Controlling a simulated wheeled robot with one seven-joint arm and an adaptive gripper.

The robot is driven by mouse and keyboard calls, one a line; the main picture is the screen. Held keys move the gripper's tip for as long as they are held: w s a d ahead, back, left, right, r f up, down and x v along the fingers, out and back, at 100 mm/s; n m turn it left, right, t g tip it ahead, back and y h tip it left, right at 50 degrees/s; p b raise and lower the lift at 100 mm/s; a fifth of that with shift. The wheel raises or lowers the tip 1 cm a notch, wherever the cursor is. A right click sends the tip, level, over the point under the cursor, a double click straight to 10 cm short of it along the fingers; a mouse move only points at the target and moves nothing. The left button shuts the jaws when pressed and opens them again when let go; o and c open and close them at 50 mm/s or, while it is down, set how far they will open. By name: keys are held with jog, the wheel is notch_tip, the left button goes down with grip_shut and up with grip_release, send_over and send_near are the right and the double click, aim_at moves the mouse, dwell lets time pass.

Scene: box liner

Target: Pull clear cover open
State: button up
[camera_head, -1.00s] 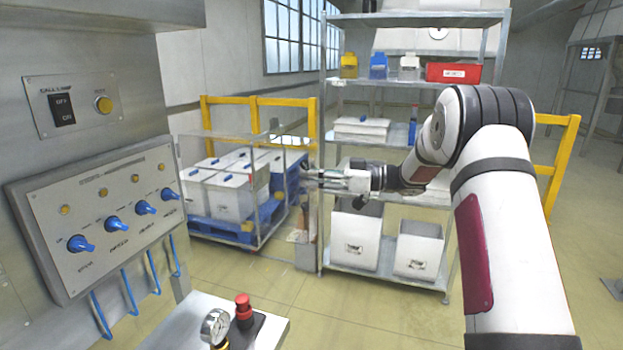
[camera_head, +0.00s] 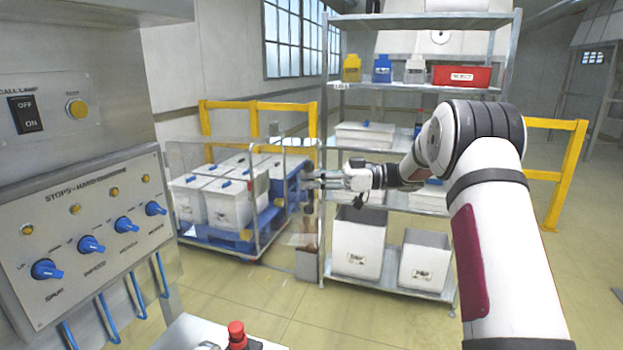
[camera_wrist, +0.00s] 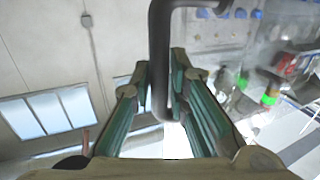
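The clear cover (camera_head: 288,160) is a see-through, metal-edged enclosure around white lidded bins on a blue pallet, left of centre in the head view. My gripper (camera_head: 312,180) reaches to its right side near the blue pallet edge. In the wrist view a dark bent handle bar (camera_wrist: 160,60) runs down between the two green-padded fingers of my gripper (camera_wrist: 160,88). The fingers stand apart on either side of the bar, with a narrow bright gap at the left. Whether the right finger touches the bar is unclear.
A metal shelf rack (camera_head: 410,105) with bins stands right behind my gripper. A yellow rail (camera_head: 220,104) runs behind the pallet. A control panel (camera_head: 95,235) with blue knobs is close at left. A red button (camera_head: 237,333) is at the bottom. Floor in front of the rack is clear.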

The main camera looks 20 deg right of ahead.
jog(key=shift+o, duration=0.9)
jog(key=v, duration=1.2)
